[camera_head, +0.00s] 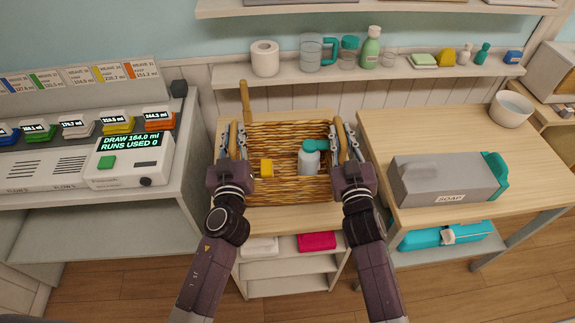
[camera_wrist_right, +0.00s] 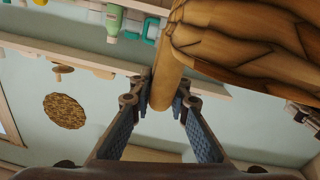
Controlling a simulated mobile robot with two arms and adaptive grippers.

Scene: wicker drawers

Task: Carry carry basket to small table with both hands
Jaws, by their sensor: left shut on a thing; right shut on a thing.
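The carry basket (camera_head: 291,190), woven brown wicker, is on or just above a light wooden drawer unit (camera_head: 270,222); I cannot tell if it touches. Inside are a yellow block (camera_head: 267,168) and a grey bottle (camera_head: 308,163) with a teal top. My left gripper (camera_head: 233,142) is shut on the left wooden handle. My right gripper (camera_head: 347,144) is shut on the right handle; the right wrist view shows the handle (camera_wrist_right: 165,85) between its fingers (camera_wrist_right: 161,100). A light wooden table (camera_head: 388,135) stands to the right; I cannot tell if it is the small table.
A grey soap box (camera_head: 440,180) and a white bowl (camera_head: 510,108) are on the right table. A wall shelf (camera_head: 400,72) behind holds a paper roll (camera_head: 265,58), jug and bottles. A dispensing machine (camera_head: 125,160) stands at left. A wooden stick (camera_head: 245,103) rises at the basket's back left.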

